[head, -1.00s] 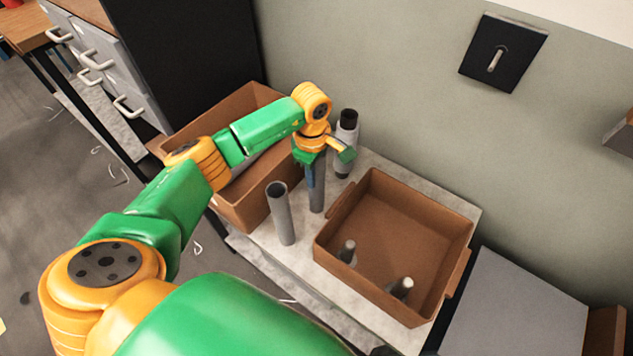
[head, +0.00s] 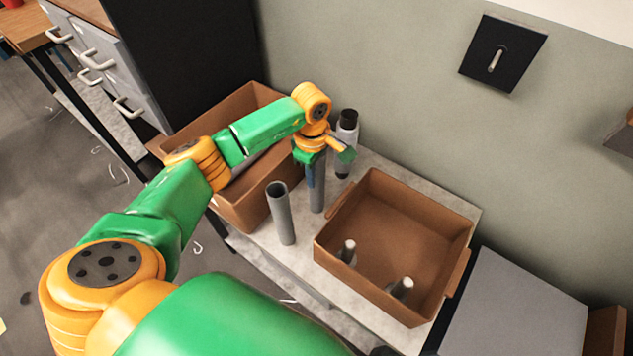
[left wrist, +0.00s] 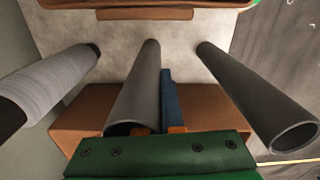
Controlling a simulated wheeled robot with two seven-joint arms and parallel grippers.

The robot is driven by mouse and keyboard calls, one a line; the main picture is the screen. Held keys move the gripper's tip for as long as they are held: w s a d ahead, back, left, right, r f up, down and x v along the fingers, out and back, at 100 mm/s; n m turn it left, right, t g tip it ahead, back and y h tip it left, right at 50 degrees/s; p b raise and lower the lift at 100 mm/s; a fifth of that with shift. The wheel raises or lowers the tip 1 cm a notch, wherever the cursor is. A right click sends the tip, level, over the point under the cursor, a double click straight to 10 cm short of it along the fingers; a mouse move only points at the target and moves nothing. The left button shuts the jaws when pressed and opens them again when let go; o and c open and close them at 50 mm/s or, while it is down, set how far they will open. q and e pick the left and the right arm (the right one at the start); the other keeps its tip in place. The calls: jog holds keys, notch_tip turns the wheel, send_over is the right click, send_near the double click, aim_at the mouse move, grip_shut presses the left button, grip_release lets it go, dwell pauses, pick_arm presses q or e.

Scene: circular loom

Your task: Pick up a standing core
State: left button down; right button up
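A grey hollow core (head: 317,196) stands upright on the light table top (head: 266,238). My left gripper (head: 312,172) is at its upper end, pointing down. In the left wrist view the core (left wrist: 138,88) has its open end close under the palm. One blue finger (left wrist: 170,95) runs along its right side; the other finger is mostly hidden, with an orange part showing at the tube's mouth. I cannot tell whether the fingers press on the wall. A second grey core (head: 281,215) stands to the left, also in the left wrist view (left wrist: 258,98). My right gripper is not in view.
A pale wound core with a dark top (head: 346,150) stands behind, near the wall. A brown bin (head: 449,225) at right holds two short pale-topped pieces. Another brown bin (head: 255,212) is at left. A grey surface (head: 515,305) lies at lower right.

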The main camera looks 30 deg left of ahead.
pick_arm(q)
jog(key=shift+r, duration=0.1)
notch_tip(320, 180, up, 10)
jog(key=shift+f+b, duration=0.15)
jog(key=shift+b, duration=0.35)
jog(key=c, duration=1.6)
grip_release()
